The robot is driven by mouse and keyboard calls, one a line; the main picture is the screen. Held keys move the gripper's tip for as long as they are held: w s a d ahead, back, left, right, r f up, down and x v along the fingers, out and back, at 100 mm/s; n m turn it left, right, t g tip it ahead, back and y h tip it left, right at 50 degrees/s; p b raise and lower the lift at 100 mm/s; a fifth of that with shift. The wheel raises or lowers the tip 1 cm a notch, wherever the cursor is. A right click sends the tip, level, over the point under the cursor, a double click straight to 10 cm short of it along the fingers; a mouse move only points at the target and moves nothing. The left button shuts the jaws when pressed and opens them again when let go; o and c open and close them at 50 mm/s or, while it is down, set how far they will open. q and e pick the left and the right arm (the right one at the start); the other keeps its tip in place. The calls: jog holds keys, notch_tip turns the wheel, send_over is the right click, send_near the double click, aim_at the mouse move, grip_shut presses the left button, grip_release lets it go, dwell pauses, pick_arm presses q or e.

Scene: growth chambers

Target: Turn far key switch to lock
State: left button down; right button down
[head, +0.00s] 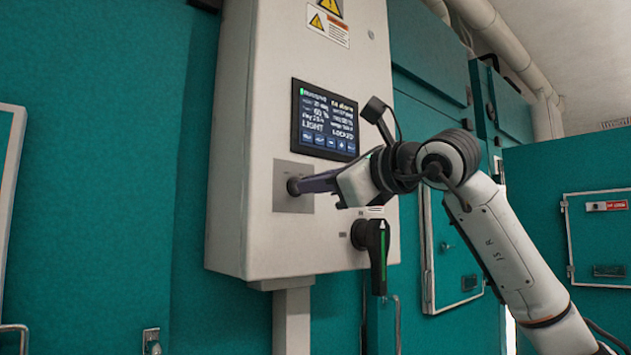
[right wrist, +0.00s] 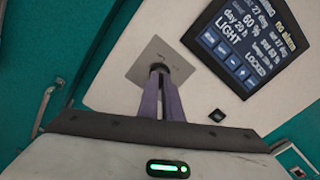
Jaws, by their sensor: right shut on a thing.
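The key switch (head: 292,187) is a dark round knob on a square grey metal plate (head: 293,206) on the front of the white control cabinet (head: 245,150). My right gripper (head: 300,185) reaches it from the right, with its fingers shut on the knob. In the right wrist view the purple-grey fingers (right wrist: 161,82) meet at the dark knob (right wrist: 157,68) in the middle of the plate (right wrist: 140,72). The fingertips hide most of the knob, so its key position cannot be read. My left gripper is not in view.
A lit display (head: 325,120) sits just above the fingers; in the right wrist view it (right wrist: 248,45) shows the words LIGHT and LOCKED. A black rotary handle with a green stripe (head: 377,250) sticks out below my right gripper. Teal chamber doors (head: 100,120) stand around the cabinet.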

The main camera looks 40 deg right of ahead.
jog(key=shift+r, duration=0.1)
jog(key=c, duration=1.9)
grip_release()
jog(key=shift+c, duration=0.2)
jog(key=s+b, duration=0.2)
jog(key=s, duration=0.8)
jog(key=shift+s+d, duration=0.2)
jog(key=shift+d, duration=0.2)
